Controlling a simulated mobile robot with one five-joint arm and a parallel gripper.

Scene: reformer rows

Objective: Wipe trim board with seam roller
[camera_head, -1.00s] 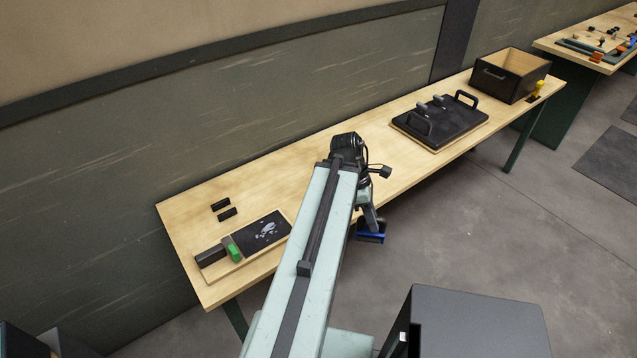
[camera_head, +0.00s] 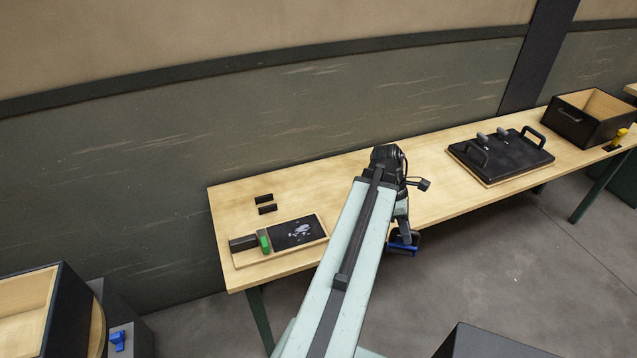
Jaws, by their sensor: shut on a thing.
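The board that I take for the trim board (camera_head: 314,252) lies flat near the left end of the wooden table. It has a pale wood rim and a dark panel with whitish smudges (camera_head: 299,232). A dark block and a green piece sit at its left end. My gripper (camera_head: 404,238) hangs off the table's front edge, to the right of the board and apart from it. It is shut on a blue and dark tool (camera_head: 403,246), likely the seam roller. The jaws are small in view, and the tool's shape is partly unclear.
Two small black blocks (camera_head: 266,203) lie behind the board. A black plate with handles (camera_head: 500,156) and an open black box (camera_head: 590,118) stand further right on the table (camera_head: 440,205). Another open box (camera_head: 42,310) is at lower left. The table's middle is clear.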

